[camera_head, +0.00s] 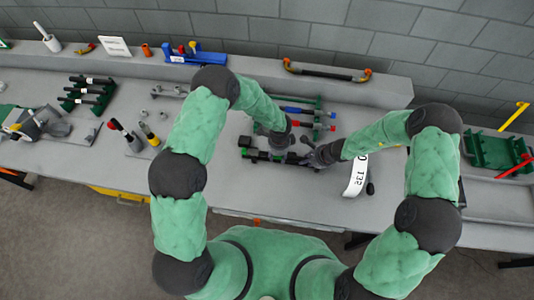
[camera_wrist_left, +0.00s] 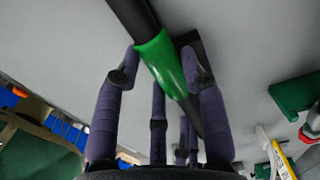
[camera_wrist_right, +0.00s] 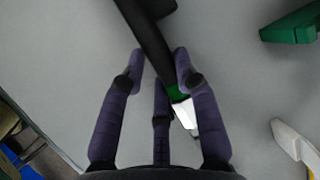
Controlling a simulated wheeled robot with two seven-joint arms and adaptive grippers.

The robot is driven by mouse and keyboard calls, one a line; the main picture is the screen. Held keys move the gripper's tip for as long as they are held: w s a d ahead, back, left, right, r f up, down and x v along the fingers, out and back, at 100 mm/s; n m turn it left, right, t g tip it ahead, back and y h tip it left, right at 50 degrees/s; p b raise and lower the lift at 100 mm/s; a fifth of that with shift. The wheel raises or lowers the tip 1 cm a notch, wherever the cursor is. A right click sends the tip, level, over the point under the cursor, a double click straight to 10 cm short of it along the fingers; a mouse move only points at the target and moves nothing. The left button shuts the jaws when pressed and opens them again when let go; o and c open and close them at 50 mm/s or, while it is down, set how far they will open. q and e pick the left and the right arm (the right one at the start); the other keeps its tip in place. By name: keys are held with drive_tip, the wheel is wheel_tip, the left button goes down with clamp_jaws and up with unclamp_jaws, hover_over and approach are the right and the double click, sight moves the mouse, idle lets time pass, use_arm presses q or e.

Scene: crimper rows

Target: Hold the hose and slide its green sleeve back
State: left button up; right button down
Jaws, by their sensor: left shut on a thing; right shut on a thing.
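The black hose (camera_wrist_left: 132,14) runs slantwise through the left wrist view, with its bright green sleeve (camera_wrist_left: 161,58) around it. My left gripper (camera_wrist_left: 163,66) is shut on the green sleeve, one finger at each side. In the right wrist view my right gripper (camera_wrist_right: 160,66) is shut on the black hose (camera_wrist_right: 150,42). A short green band (camera_wrist_right: 178,93) and a white piece (camera_wrist_right: 187,116) show just below that grip.
Tools with blue and red handles (camera_head: 305,112) lie behind. A green rack (camera_head: 495,150) stands far right.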

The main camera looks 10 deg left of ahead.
use_arm(q)
drive_tip(key=shift+d, duration=1.1)
use_arm(e)
drive_tip(key=shift+s+a, duration=0.1)
drive_tip(key=shift+a, duration=0.1)
use_arm(q)
drive_tip(key=o, duration=1.1)
drive_tip(key=shift+o, duration=0.2)
use_arm(e)
drive_tip(key=shift+d+f, duration=0.1)
drive_tip(key=shift+d, duration=0.05)
use_arm(q)
wheel_tip(320, 180, up, 12)
drive_tip(key=shift+a, duration=0.3)
drive_tip(key=shift+w, duration=0.1)
use_arm(e)
drive_tip(key=shift+d, duration=0.1)
drive_tip(key=c, duration=0.8)
unclamp_jaws()
drive_tip(key=shift+c, duration=0.2)
